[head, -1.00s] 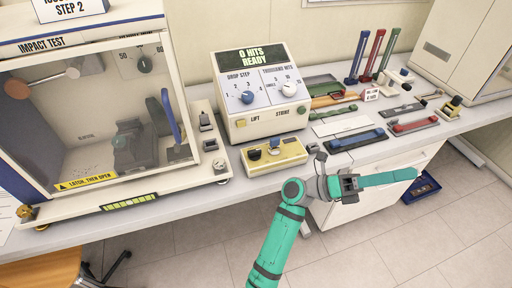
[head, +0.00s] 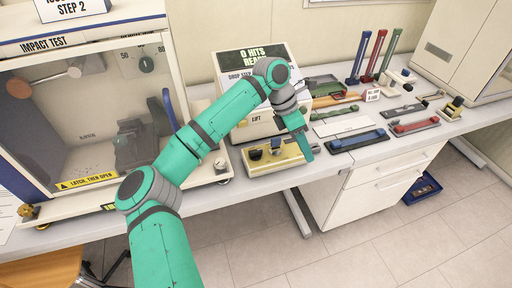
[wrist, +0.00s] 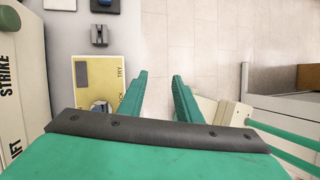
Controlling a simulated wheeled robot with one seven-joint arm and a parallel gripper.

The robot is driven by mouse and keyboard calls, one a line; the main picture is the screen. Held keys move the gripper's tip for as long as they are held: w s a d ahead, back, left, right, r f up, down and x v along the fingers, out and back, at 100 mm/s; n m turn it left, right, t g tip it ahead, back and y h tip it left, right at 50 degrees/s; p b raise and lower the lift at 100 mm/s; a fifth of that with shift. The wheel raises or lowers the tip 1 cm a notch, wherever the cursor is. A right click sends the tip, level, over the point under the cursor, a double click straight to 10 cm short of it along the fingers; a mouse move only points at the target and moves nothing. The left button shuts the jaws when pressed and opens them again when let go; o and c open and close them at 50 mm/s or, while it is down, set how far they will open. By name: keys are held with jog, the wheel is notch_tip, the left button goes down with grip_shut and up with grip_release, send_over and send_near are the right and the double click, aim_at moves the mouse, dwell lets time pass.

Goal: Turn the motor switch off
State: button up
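No switch shows a readable motor label. A yellow box (head: 262,165) with dark controls on top stands at the bench's front edge. In the wrist view its yellow panel (wrist: 88,72) carries a grey pad, a round knob (wrist: 98,107) and the word TRY. A dark toggle (wrist: 99,36) stands on a grey plate beyond it. My gripper (head: 304,147) points down near the right end of the yellow box. In the wrist view its two green fingers (wrist: 160,85) are apart with nothing between them. The cabinet-side switches are largely hidden by my arm in the head view.
The white control box (head: 232,95), display reading 0 HITS, stands behind the yellow box, its knobs covered by my arm. The impact test cabinet (head: 85,45) is at left. A blue holder (head: 357,140) and several bars lie to the right. Floor is open in front.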

aim_at(256, 150)
jog(key=w+a+r+n+t+y, duration=0.1)
jog(key=w+a+r+y, duration=0.2)
jog(key=a, duration=0.4)
jog(key=w+a+r+t+y, duration=0.1)
jog(key=w+a+r+y, duration=0.1)
jog(key=a, duration=0.6)
jog(key=f, duration=1)
jog(key=shift+w+d+f, duration=0.15)
jog(key=shift+d+f, duration=0.05)
jog(key=shift+f, duration=0.05)
grip_shut()
